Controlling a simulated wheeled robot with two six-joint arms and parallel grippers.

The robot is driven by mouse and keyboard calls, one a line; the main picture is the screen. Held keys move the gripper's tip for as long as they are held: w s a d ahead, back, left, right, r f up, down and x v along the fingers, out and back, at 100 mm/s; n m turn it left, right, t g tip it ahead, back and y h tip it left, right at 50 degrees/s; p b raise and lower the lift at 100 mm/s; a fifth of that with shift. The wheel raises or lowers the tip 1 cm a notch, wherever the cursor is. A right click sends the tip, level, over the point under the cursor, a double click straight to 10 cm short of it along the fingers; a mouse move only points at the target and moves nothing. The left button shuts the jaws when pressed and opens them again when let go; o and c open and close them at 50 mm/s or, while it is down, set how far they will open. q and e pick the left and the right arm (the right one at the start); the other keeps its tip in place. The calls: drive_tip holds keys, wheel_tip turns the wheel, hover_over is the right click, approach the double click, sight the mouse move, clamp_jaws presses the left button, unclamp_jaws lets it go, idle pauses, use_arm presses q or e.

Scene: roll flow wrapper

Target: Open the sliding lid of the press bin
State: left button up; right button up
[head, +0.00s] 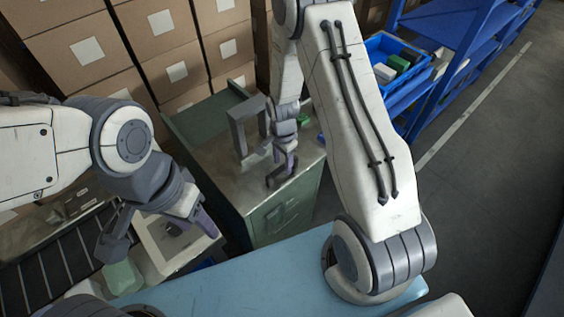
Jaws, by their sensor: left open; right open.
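A green metal cabinet (284,212), which looks like the press bin, stands in the middle with a worn grey-brown top (222,165). A grey arch-shaped bracket (237,130) stands on the top. I cannot tell for sure which part is the sliding lid or how far it is open. My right gripper (280,172) is open, low over the front right part of the top, to the right of and nearer than the bracket. Contact with the surface cannot be judged. My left gripper (160,238) is open, left of the cabinet, over a pale box (160,255).
Stacked cartons (90,52) fill the back. A roller conveyor (50,270) lies at lower left, with a pale green block (122,278) beside the box. A blue crate (405,48) with small items sits by blue shelving (450,80). Open floor (490,160) lies right.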

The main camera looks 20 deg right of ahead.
drive_tip(key=shift+f, duration=0.4)
clamp_jaws()
idle(1.2)
